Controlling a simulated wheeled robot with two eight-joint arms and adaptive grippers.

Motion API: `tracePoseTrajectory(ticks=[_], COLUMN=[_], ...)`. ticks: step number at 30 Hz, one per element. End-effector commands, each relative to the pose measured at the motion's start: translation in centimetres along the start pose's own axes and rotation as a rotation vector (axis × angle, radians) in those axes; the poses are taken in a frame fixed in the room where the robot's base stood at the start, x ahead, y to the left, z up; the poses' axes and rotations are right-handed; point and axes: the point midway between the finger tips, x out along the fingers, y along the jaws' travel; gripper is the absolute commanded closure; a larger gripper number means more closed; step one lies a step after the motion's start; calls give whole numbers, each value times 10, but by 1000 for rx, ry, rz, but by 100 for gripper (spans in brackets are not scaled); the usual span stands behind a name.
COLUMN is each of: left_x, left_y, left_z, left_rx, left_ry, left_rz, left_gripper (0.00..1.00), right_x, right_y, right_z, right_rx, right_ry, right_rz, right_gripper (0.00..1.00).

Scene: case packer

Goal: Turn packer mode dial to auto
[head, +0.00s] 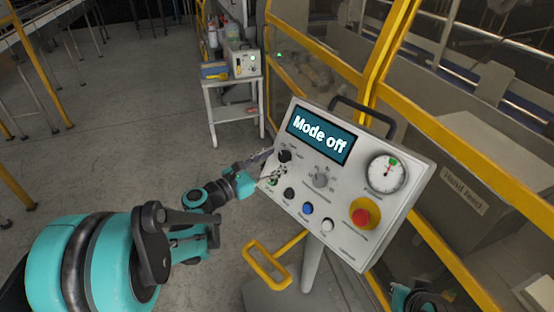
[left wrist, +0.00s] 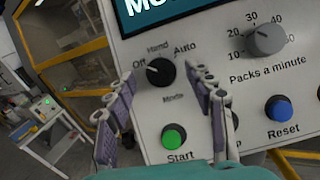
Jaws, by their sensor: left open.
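The mode dial (left wrist: 160,72) is a round black knob with Off, Hand and Auto marked around it. Its white mark points left, toward Off. It also shows in the head view (head: 285,156). The display (head: 319,136) reads "Mode off". My left gripper (left wrist: 167,77) is open, with one finger on each side of the dial in the left wrist view; whether either touches it I cannot tell. In the head view the left gripper (head: 264,164) is at the panel's left edge. A teal and dark part of my right arm shows at the lower right; its fingers are unclear.
The tilted panel (head: 345,235) also carries a green Start button (left wrist: 174,137), a blue Reset button (left wrist: 279,108), a packs-a-minute knob (left wrist: 265,39), a red emergency button (head: 361,217) and a gauge (head: 387,173). Yellow guarding (head: 455,165) stands behind. Floor at left is open.

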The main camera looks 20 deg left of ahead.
Motion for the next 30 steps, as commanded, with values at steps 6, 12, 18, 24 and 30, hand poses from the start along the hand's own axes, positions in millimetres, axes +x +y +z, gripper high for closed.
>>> tracePoseTrajectory(ticks=[6, 12, 18, 24, 30], left_x=[10, 10, 10, 10, 10], left_y=[0, 0, 0, 0, 1], left_z=[0, 0, 0, 0, 0], left_rx=[1, 1, 2, 7, 53], left_ry=[0, 1, 1, 0, -2], left_rz=[0, 0, 0, -3, -28], left_gripper=[46, 51, 96, 96, 96], right_x=[0, 0, 0, 0, 2], right_y=[0, 0, 0, 0, 0], right_z=[0, 0, 0, 0, 2], right_rx=[0, 0, 0, 0, 0], right_ry=[0, 0, 0, 0, 0], right_rz=[0, 0, 0, 0, 0], right_gripper=[100, 100, 100, 100, 100])
